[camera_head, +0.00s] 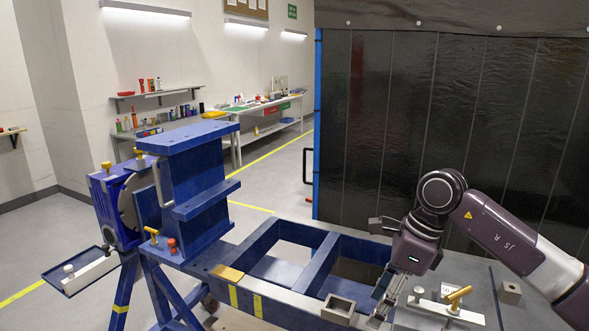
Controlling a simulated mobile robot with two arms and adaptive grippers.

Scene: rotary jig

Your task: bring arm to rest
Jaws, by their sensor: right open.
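My right arm (500,235) comes in from the right, dark purple with a pale section near the picture's right edge. Its gripper (382,310) points down over the front right of the blue jig frame (316,268). The jaws are open, and I see nothing held between them. The fingertips are close to a grey plate with a brass-coloured handle (458,296); I cannot tell if they touch it. A small grey square block with a hollow (338,308) lies just left of the fingers. My left gripper is not in view.
A blue upright I-beam part (195,175) stands on the jig at left, beside a purple-blue rotary plate (105,205). A small tray (82,270) juts out at far left. A dark curtain (430,120) hangs behind the arm. Shelves and a bench (262,103) line the back wall.

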